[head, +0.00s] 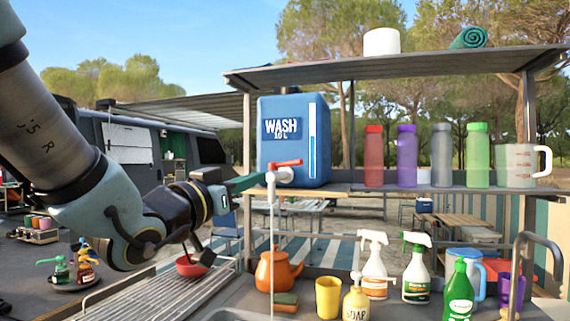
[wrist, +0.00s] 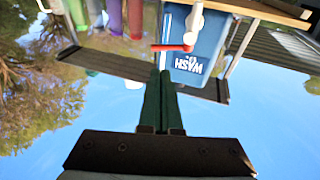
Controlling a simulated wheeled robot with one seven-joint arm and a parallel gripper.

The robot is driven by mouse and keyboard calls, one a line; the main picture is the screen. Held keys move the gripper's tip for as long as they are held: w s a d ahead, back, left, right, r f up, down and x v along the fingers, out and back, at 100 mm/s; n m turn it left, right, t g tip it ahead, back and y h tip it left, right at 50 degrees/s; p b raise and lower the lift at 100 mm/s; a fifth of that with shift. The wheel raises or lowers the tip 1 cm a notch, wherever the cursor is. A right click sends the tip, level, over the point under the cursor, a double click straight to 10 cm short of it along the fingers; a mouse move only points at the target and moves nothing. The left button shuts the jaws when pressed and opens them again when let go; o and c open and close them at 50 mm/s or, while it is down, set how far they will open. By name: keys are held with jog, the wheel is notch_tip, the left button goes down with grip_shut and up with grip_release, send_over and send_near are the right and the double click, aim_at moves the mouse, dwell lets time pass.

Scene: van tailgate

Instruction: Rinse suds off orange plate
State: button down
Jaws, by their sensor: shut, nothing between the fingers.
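No orange plate shows in either view. The blue WASH water container (head: 310,140) stands on the shelf, with a white tap (head: 281,175) and a red lever (head: 288,163) at its front. A thin pale stream of water (head: 272,250) runs straight down from the tap. My gripper (head: 262,179) is shut and empty, its green fingertips just left of the tap. In the wrist view the closed fingers (wrist: 163,75) point at the red lever (wrist: 172,47); I cannot tell whether they touch it. The basin under the stream is mostly cut off by the lower edge.
A drying rack (head: 165,290) with a red bowl (head: 193,266) lies below my arm. An orange kettle (head: 278,270), a sponge (head: 286,300), a yellow cup (head: 328,297), a soap pump (head: 356,300) and several spray bottles crowd the counter. Several coloured bottles line the shelf.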

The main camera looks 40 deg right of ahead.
aim_at(293, 163)
jog(key=p+x, duration=0.4)
jog(key=x, duration=0.7)
jog(key=shift+w+d+r, duration=0.1)
jog(key=shift+w+d, duration=0.05)
jog(key=shift+d, duration=0.2)
jog(key=d+b, duration=0.2)
jog(key=b, duration=0.3)
jog(key=shift+s, duration=0.2)
jog(key=shift+b, duration=0.35)
